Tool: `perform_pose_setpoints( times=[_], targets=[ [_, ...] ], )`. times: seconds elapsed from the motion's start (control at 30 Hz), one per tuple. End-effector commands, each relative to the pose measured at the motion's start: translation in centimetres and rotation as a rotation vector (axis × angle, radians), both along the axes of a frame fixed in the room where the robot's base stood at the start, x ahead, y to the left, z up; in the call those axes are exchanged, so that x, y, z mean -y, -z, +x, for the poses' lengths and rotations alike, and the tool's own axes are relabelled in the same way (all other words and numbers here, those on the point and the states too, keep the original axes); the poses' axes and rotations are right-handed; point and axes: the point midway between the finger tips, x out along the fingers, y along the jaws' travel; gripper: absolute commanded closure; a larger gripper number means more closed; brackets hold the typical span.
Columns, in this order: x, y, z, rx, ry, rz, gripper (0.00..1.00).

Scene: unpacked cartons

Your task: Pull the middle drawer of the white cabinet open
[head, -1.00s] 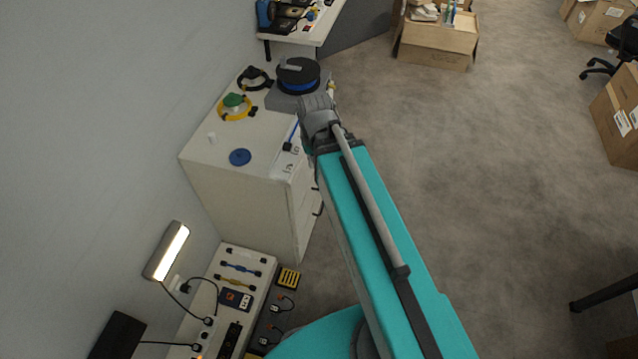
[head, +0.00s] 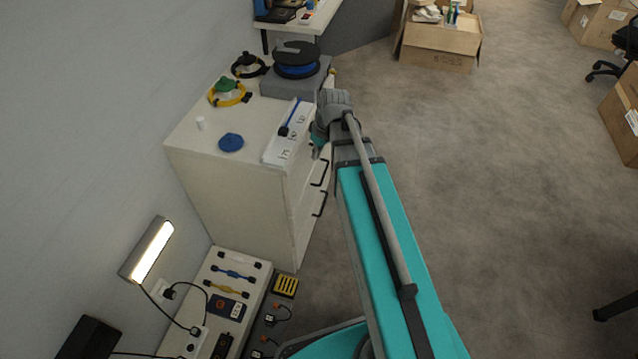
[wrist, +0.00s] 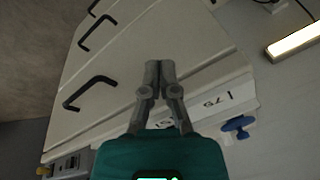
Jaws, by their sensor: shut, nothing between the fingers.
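The white cabinet (head: 225,185) stands against the wall in the head view, its drawer front facing right. Two black handles show there, and the arm hides part of the front. The wrist view shows the front (wrist: 185,45) with three black handles: the top one (wrist: 90,92) nearest the cabinet top, the middle drawer's handle (wrist: 97,33) beyond it, and another at the upper edge. The drawers look closed. My gripper (wrist: 158,65) is shut and empty before the front, right of the handles in the wrist view, touching none. Its fingers are hidden in the head view.
A low bench (head: 235,265) with small parts adjoins the cabinet.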

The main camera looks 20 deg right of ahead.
Motion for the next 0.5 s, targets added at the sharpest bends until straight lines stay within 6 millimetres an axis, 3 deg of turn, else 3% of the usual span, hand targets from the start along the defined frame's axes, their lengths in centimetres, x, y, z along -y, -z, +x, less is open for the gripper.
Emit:
perform_pose_setpoints(
  times=[0.03, 0.5],
  targets=[
    [0.3, 1.5, 0.7, 0.009, -0.014, 0.008, 1.0],
    [2.8, 8.1, 4.7, 0.108, -0.17, 0.074, 1.0]
  ],
)
